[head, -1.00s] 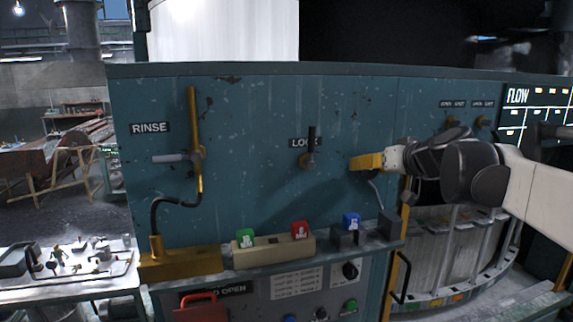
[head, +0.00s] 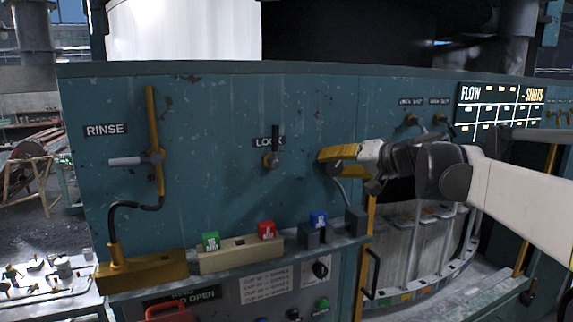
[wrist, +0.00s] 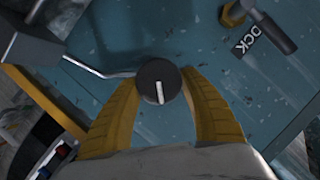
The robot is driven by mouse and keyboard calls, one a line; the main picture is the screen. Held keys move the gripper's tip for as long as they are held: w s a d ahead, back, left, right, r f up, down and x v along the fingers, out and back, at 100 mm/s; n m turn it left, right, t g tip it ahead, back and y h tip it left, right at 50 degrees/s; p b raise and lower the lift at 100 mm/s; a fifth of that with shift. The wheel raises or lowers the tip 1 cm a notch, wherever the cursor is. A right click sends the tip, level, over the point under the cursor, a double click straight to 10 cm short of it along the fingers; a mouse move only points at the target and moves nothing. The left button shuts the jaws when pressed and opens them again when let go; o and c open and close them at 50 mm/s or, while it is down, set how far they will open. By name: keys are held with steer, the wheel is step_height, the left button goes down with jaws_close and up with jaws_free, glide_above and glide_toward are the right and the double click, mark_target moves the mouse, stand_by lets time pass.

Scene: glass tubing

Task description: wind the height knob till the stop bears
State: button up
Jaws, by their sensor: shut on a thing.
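In the wrist view a round black knob (wrist: 158,80) with a white pointer line sits between the two yellow fingertips of my gripper (wrist: 160,78). The pointer runs down the picture, nearly straight. My gripper is shut on this knob. In the head view my gripper (head: 326,160) is against the teal panel, right of the LOCK handle, and hides the knob. A thin bent grey rod (wrist: 98,72) runs from a dark block (wrist: 38,48) to behind the knob. No label for the knob shows, and I cannot tell whether a stop bears on anything.
The LOCK handle (head: 272,152) is left of my gripper. The RINSE handle (head: 130,161) and brass pipe (head: 152,125) are further left. A lit FLOW board (head: 500,105) is at right.

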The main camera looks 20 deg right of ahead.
steer(key=o, duration=1.2)
steer(key=shift+w, duration=0.1)
steer(key=v, duration=1.2)
